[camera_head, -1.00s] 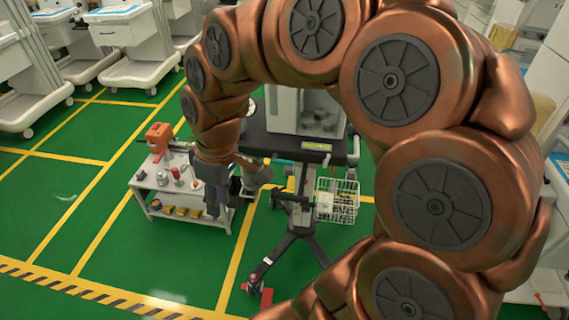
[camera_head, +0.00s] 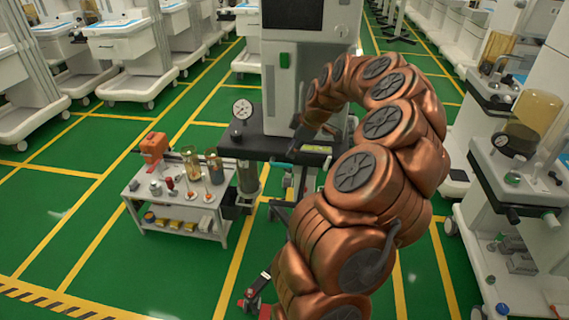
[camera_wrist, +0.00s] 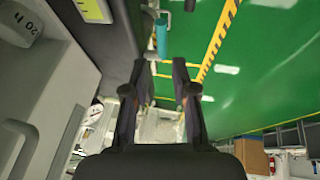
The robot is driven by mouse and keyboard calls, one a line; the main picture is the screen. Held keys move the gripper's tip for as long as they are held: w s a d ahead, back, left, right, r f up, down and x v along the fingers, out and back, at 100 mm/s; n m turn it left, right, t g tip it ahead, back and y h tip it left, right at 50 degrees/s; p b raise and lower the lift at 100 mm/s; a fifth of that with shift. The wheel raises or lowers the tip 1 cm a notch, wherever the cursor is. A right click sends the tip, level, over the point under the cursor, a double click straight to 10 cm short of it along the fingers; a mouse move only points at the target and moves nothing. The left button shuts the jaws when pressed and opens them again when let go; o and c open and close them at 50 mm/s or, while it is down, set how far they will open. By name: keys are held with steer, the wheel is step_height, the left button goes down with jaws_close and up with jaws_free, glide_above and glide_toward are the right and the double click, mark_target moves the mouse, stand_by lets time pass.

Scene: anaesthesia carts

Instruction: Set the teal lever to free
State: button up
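A teal cylindrical bar (camera_wrist: 162,38), which looks like the lever, shows near the top middle of the wrist view, below the dark edge of the cart top. Its setting cannot be read. My gripper (camera_wrist: 160,72) is open and empty, its two dark fingers spread, with the teal bar beyond the fingertips and apart from them. In the head view my gripper (camera_head: 302,139) is small and dark at the front of the central anaesthesia cart (camera_head: 290,75), near its dark top.
A low white trolley (camera_head: 180,228) with flasks, an orange device (camera_head: 154,146) and small parts stands left of the cart. A gauge (camera_head: 242,108) rises from the cart top. Another cart (camera_head: 490,170) stands at the right. Green floor is clear at the front left.

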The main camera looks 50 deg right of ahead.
mark_target(283, 164)
steer(key=shift+p+x, duration=0.8)
steer(key=shift+x, duration=2.9)
steer(key=shift+a, duration=0.15)
jaws_close()
